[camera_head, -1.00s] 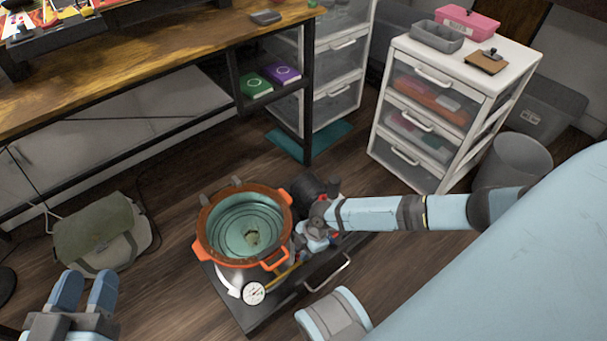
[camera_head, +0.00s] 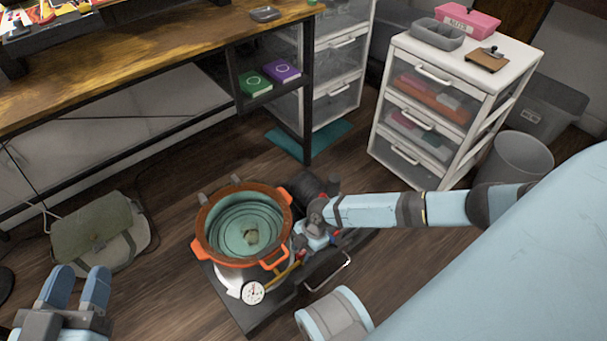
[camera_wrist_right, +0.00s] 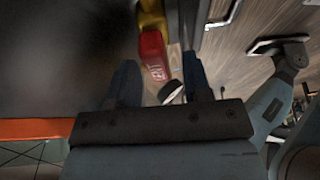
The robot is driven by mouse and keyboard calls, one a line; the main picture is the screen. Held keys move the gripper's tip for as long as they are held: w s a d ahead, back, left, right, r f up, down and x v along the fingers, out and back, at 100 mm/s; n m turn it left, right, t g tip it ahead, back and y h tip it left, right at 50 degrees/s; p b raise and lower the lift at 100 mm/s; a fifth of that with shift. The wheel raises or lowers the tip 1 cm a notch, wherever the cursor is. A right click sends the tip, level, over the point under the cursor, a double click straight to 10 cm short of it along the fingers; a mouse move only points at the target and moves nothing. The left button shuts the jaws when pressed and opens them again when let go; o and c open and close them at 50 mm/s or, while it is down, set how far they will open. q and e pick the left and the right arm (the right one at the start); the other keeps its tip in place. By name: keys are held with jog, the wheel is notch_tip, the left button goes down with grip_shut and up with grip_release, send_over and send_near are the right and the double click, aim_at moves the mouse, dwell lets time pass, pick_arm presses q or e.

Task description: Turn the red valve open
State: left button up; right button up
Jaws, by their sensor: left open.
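The red valve handle (camera_wrist_right: 153,55) shows in the right wrist view, on a yellow fitting (camera_wrist_right: 152,15). My right gripper (camera_wrist_right: 162,78) is open, its two fingers apart, with the red handle lying between them in the picture. Space shows on the right side of the handle; whether a finger touches it I cannot tell. In the head view my right gripper (camera_head: 312,240) is beside the orange-rimmed pot (camera_head: 245,227), and its hand mostly hides the valve. My left gripper (camera_head: 75,290) is open and empty at the lower left, away from the pot.
A round pressure gauge (camera_head: 253,292) sits at the front of the pot's dark base (camera_head: 262,318). A green bag (camera_head: 95,225) lies on the floor at left. A workbench (camera_head: 150,60) and white drawer unit (camera_head: 430,110) stand behind.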

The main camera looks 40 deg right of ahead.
jog(key=shift+r, duration=0.1)
jog(key=shift+d+r, duration=0.15)
jog(key=shift+r, duration=0.2)
pick_arm(q)
jog(key=s+r+n+p, duration=0.1)
jog(key=p, duration=0.2)
jog(key=s+d+r+n+p, duration=0.1)
jog(key=n+p, duration=0.1)
jog(key=p, duration=0.1)
jog(key=shift+y, duration=0.3)
pick_arm(e)
jog(key=v, duration=1.3)
jog(key=shift+f, duration=0.1)
